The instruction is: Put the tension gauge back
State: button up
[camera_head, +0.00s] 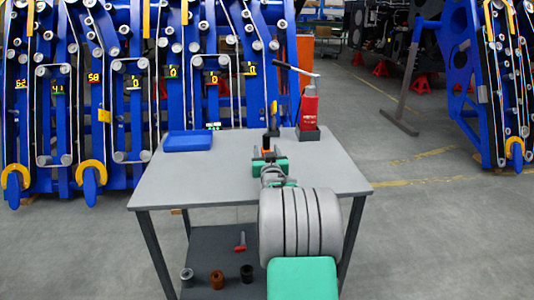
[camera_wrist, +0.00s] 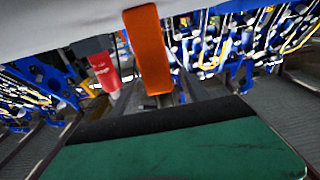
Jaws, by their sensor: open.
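A slim tool with a yellow-orange upper part (camera_head: 274,108), which may be the tension gauge, stands upright in a small black holder (camera_head: 271,132) near the table's back edge. My gripper (camera_head: 268,152) is over the table just in front of this holder, with its jaws open. An orange piece (camera_wrist: 148,50) shows large and close in the wrist view, by the dark finger bars. I cannot tell whether it is the gauge or part of my gripper. My arm hides part of the tabletop.
The grey table (camera_head: 170,184) bears a blue tray (camera_head: 188,141) at left and a red bottle-like tool (camera_head: 309,107) in a dark holder at right. The bottle also shows in the wrist view (camera_wrist: 104,72). Small parts lie on the lower shelf (camera_head: 205,243). Blue machine frames stand behind.

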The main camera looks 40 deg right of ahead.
jog(key=shift+s+a+f+p, duration=0.1)
jog(key=shift+f+p, duration=0.3)
jog(key=shift+p, duration=0.05)
jog(key=shift+r+p, duration=0.6)
jog(key=shift+p, duration=0.15)
jog(key=v, duration=1.1)
jog(key=shift+s+a, duration=0.2)
jog(key=shift+s, duration=0.1)
jog(key=s+a+f+n+g+y, duration=0.1)
jog(key=a+f+n+g+y, duration=0.25)
jog(key=a, duration=0.85)
jog(key=s+a+f+n+g+y, duration=0.1)
jog(key=a+f+n+g+y, duration=0.3)
jog(key=a, duration=0.9)
jog(key=s+a+f+g+y, duration=0.1)
jog(key=s+a+f+g, duration=0.1)
jog(key=s+a, duration=0.3)
jog(key=s+a+f+g+y, duration=0.1)
jog(key=s+a, duration=0.4)
jog(key=s, duration=0.5)
jog(key=shift+s+f+g+y, duration=0.2)
jog(key=shift+f+g+y, duration=0.25)
jog(key=shift+g, duration=0.6)
jog(key=shift+m, duration=0.25)
